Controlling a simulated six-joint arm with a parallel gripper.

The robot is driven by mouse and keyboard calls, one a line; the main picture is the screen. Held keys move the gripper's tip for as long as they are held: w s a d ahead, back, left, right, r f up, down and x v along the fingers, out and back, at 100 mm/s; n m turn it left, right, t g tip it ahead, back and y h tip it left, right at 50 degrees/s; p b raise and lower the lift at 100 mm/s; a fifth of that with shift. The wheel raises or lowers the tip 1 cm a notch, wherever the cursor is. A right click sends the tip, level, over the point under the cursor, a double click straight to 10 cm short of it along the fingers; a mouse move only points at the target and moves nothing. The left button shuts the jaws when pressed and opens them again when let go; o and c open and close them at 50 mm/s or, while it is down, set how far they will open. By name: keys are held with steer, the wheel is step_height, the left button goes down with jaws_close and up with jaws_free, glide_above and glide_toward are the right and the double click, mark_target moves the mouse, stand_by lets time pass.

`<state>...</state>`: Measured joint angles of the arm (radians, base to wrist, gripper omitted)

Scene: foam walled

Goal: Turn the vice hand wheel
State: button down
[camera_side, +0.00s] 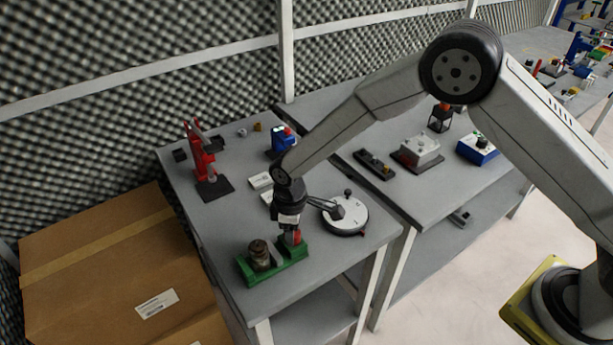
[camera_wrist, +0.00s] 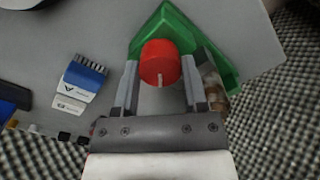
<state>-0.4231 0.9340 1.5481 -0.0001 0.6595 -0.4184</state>
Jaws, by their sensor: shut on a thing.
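The vice (camera_side: 273,268) has a green base and stands near the front corner of the table in the side view; part of its green body (camera_wrist: 180,24) shows in the wrist view. Its red hand wheel (camera_wrist: 160,62) with a pale mark is between the two fingers of my gripper (camera_wrist: 161,82). My gripper (camera_side: 293,232) points down over the vice and is shut on the red wheel. In the side view the wheel (camera_side: 297,237) is mostly hidden by the gripper. A brownish round part (camera_side: 260,253) sits at the vice's left end.
A white round dial device (camera_side: 346,215) stands close to the right of my gripper. A red press-like tool (camera_side: 203,165) and a blue device (camera_side: 283,141) stand further back. White boxes (camera_side: 261,181) lie behind the wrist. A large cardboard box (camera_side: 100,265) is left of the table.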

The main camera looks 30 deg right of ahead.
steer(key=m, duration=1.1)
steer(key=shift+m, duration=2)
steer(key=shift+c, duration=0.6)
jaws_free()
steer(key=shift+r, duration=0.1)
